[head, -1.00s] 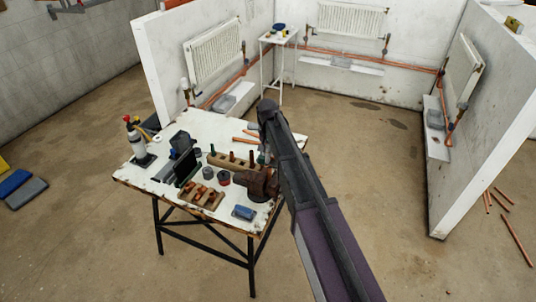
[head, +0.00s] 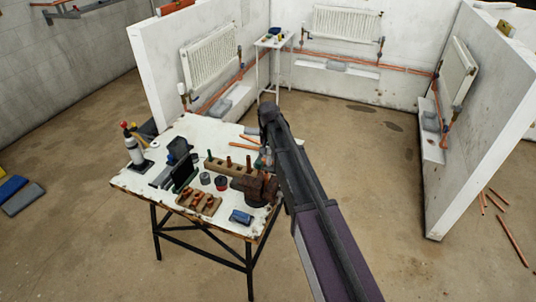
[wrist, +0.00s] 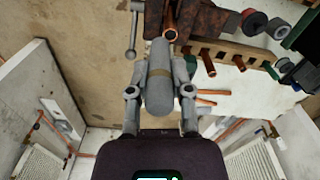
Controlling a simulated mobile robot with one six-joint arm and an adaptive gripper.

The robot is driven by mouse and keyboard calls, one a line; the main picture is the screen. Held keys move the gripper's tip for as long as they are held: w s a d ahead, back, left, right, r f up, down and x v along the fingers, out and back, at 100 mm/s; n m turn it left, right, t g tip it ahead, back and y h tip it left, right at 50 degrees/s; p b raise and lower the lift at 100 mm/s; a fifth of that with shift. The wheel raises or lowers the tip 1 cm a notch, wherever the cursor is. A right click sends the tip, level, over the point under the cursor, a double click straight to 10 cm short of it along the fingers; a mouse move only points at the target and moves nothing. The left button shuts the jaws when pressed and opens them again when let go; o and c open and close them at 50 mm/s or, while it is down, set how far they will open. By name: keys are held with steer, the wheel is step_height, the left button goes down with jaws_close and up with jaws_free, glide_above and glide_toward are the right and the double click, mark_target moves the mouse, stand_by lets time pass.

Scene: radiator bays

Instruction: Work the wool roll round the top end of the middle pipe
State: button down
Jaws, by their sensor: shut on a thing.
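The rack also shows in the head view (head: 218,163). Which pipe is the middle one is unclear.
The vise (head: 256,188) sits at the worktable's right edge. On the worktable (head: 200,128) are a fitting block (head: 199,201), a blue item (head: 241,216), tape rolls and a gas torch (head: 135,148).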

mark_target(269, 165)
steer(key=shift+f, duration=0.15)
steer(key=shift+f+b, duration=2.2)
steer(key=shift+b, duration=0.2)
steer(key=shift+f+b, duration=0.35)
steer(key=shift+f, duration=0.05)
steer(key=shift+f, duration=0.1)
steer(key=shift+f+b, duration=0.45)
steer(key=shift+b, duration=0.15)
steer(key=shift+f, duration=0.1)
steer(key=shift+f+b, duration=1.3)
steer(key=shift+b, duration=0.1)
